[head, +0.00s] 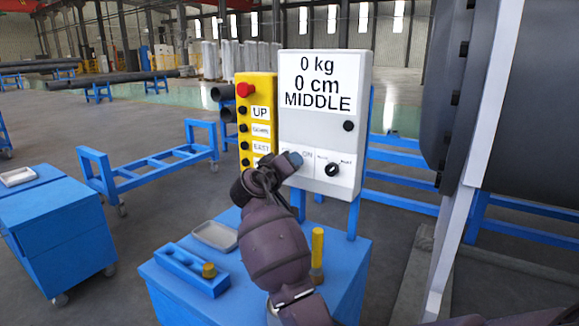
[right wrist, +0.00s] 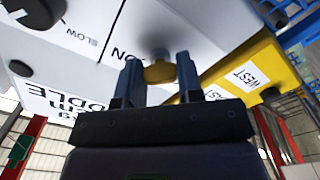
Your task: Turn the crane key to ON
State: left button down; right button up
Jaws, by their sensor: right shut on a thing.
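The white control box (head: 319,110) stands upright and reads 0 kg, 0 cm, MIDDLE. In the head view my right gripper (head: 291,161) reaches to the lower left of its front, beside the ON label (head: 307,154), and hides the key there. In the right wrist view the brass-coloured key (right wrist: 160,73) sits between the two fingertips of my right gripper (right wrist: 159,66), which is shut on it. The ON label appears inverted beside it. The exact angle of the key is hard to tell. My left gripper is not in view.
A yellow button panel (head: 257,105) with a red stop knob adjoins the box on the left. A black knob (head: 332,170) sits to the right of the ON label. Below is a blue cabinet (head: 165,285) with a tray (head: 214,236). A large dark shell (head: 535,100) stands at right.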

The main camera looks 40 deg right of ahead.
dwell(0.3)
jog(key=o, duration=0.7)
jog(key=shift+o, duration=1.2)
jog(key=shift+a, duration=0.15)
jog(key=v, duration=1)
jog(key=shift+a, duration=0.3)
jog(key=shift+s, duration=0.1)
